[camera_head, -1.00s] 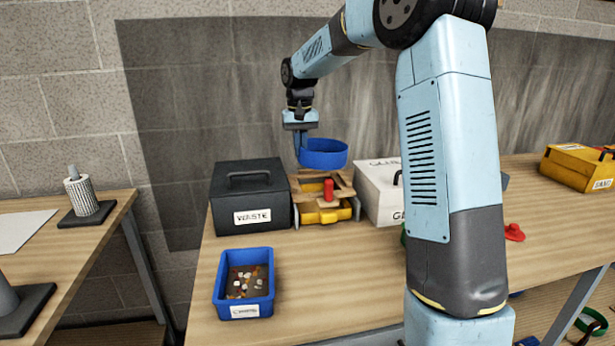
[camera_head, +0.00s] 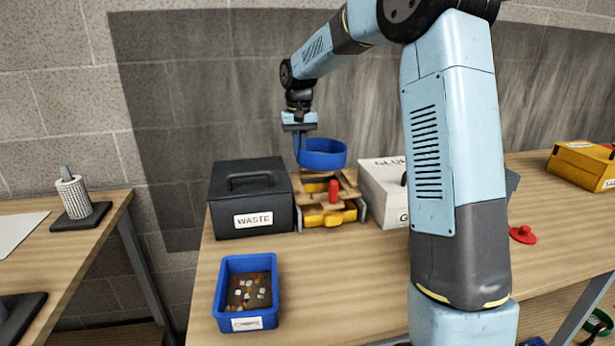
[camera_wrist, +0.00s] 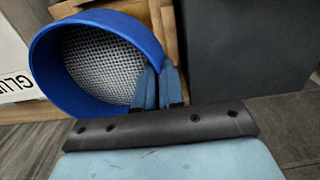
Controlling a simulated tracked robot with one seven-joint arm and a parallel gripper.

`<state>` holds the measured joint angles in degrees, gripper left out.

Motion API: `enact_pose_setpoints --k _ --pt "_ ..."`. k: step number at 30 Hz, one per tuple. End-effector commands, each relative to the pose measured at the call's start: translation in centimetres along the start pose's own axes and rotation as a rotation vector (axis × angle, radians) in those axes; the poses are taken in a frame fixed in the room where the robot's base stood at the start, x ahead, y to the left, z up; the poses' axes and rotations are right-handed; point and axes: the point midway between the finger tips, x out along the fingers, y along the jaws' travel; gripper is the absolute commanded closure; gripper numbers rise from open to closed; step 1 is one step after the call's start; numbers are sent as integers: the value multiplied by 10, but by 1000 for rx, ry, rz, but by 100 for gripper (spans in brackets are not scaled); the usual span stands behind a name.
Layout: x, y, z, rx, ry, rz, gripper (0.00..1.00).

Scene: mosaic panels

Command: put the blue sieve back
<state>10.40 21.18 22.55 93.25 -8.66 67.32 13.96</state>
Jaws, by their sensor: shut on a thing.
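The blue sieve (camera_head: 322,154) is a round blue ring with a grey mesh, held in the air above the wooden and yellow rack. In the wrist view the sieve (camera_wrist: 104,72) fills the left half, and its mesh faces the camera. My gripper (camera_head: 299,150) points down and is shut on the rim at the sieve's left side in the head view. In the wrist view the two blue fingers of my gripper (camera_wrist: 158,88) pinch the rim. The wooden rack (camera_head: 330,199) with yellow trays and a red piece stands below the sieve. How far above it the sieve hangs is hard to tell.
A black waste box (camera_head: 249,208) stands left of the rack and a white box (camera_head: 383,185) right of it. A blue bin of chips (camera_head: 246,320) sits at the front left. A red object (camera_head: 522,234) and a yellow box (camera_head: 585,163) lie farther right.

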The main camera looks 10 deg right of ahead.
Motion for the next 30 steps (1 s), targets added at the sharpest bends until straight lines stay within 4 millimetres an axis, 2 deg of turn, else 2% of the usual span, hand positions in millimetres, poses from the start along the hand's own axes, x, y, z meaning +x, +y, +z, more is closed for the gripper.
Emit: enact_pose_setpoints --k 3,11,18,25,26,30 --pt "20 0 0 1 -3 0 100" --pt "42 0 0 1 -1 -1 100" --pt "74 0 0 1 -1 0 100" --pt "77 0 0 2 1 -1 100" --pt "77 0 0 2 0 -1 90" --pt "77 1 0 2 0 -1 77"
